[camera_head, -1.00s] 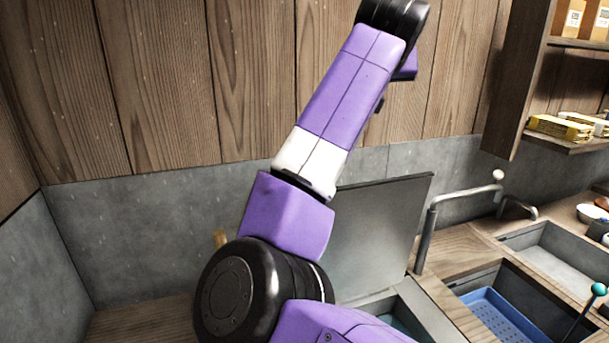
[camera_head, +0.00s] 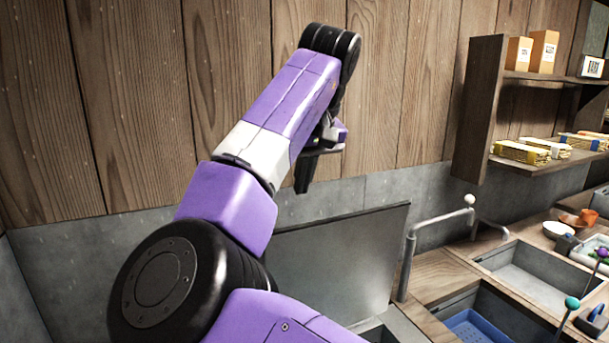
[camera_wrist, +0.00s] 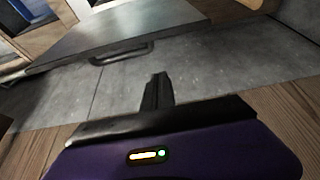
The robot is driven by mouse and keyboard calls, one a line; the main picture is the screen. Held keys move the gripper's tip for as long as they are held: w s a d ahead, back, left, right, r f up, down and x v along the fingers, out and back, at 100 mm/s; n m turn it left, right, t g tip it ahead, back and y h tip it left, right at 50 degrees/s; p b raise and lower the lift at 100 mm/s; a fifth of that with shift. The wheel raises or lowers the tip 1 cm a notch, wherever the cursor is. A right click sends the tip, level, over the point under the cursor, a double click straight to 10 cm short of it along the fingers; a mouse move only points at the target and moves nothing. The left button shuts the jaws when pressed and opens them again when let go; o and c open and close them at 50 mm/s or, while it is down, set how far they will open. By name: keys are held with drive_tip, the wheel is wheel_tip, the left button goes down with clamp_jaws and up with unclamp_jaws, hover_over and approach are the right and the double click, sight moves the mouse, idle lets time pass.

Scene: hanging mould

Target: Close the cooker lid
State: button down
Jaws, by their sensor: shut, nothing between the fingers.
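The cooker lid (camera_head: 340,258) is a flat grey panel standing up and open in front of the grey wall, right of my arm. Part of its left side is hidden by my arm. In the wrist view the lid (camera_wrist: 140,28) shows at the top, with a dark bar handle (camera_wrist: 122,53) near its edge. The cooker's grey rim (camera_head: 402,325) shows only in part below the lid. My gripper (camera_head: 304,178) is above the lid's upper left edge, pointing down. In the wrist view its fingers (camera_wrist: 157,90) are together and empty, apart from the handle.
A bent metal tap (camera_head: 410,262) stands just right of the lid. Beyond it are a sink with a blue basket (camera_head: 475,330) and another grey basin (camera_head: 530,268). A wooden shelf (camera_head: 575,160) with boxes hangs at upper right. Wooden wall panels rise behind my arm.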

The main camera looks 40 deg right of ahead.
drive_tip(key=f, duration=0.2)
drive_tip(key=s+f, duration=0.1)
drive_tip(key=f, duration=0.1)
drive_tip(key=f+p, duration=0.1)
drive_tip(key=shift+s+a+f, duration=0.2)
drive_tip(key=shift+s+f, duration=0.1)
drive_tip(key=shift+f, duration=0.1)
idle(0.4)
